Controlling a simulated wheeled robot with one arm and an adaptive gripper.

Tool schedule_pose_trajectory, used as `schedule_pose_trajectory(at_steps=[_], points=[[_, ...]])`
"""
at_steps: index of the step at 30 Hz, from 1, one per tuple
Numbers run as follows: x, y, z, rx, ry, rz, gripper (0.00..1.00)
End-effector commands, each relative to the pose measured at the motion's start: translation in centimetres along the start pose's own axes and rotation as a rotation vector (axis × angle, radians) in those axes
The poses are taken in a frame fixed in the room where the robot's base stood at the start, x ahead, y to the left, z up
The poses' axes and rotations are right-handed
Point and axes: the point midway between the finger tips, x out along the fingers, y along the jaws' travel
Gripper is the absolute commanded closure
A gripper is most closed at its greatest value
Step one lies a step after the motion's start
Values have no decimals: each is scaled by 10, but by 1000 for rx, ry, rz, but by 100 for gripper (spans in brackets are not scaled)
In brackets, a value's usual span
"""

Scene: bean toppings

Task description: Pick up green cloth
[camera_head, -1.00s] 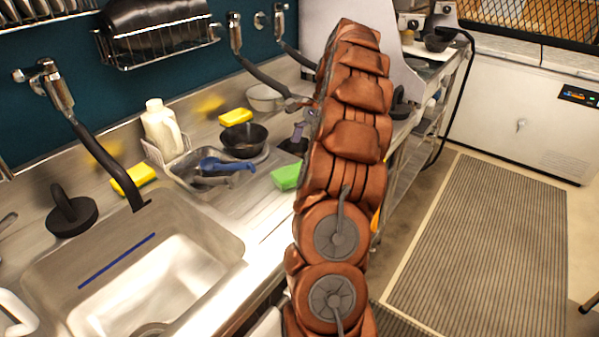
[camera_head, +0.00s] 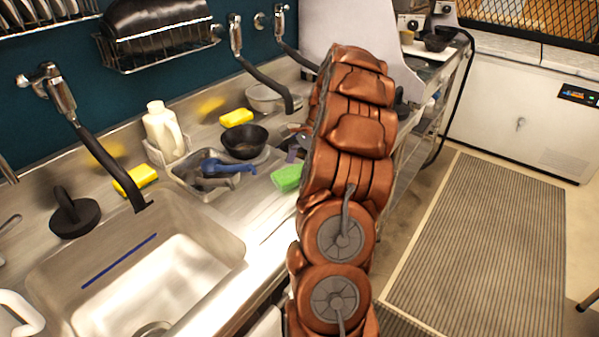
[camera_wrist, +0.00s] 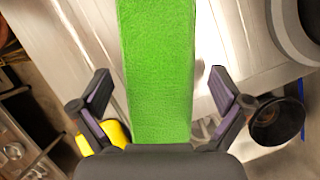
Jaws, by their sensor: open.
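The green cloth (camera_head: 287,178) is a thick, bright green slab on the steel counter, right of the sink and partly behind my arm in the head view. In the wrist view the green cloth (camera_wrist: 158,65) runs from the top edge down to my gripper's palm, between the fingers. My gripper (camera_wrist: 160,80) is open, with one finger on each side of the cloth and a gap on both sides. In the head view my gripper (camera_head: 293,152) is mostly hidden by my arm. Contact with the cloth cannot be told.
A dark bowl (camera_head: 244,141) and a blue-handled tool (camera_head: 229,167) in a steel tray are left of the cloth. Yellow sponges (camera_head: 236,117) and a white bottle (camera_head: 164,130) stand farther back. The sink (camera_head: 160,275) is front left. A curved faucet (camera_head: 262,75) hangs near my arm.

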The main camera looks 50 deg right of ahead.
Motion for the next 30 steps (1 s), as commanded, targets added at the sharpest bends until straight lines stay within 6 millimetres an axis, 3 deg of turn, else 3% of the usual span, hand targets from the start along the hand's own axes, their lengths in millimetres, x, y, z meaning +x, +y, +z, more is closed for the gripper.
schedule_pose_trajectory(at_steps=[7, 26, 30], points=[[1, 0, 0, 0, 0, 0, 2], [0, 0, 0, 0, 0, 0, 68], [0, 0, 0, 0, 0, 0, 68]])
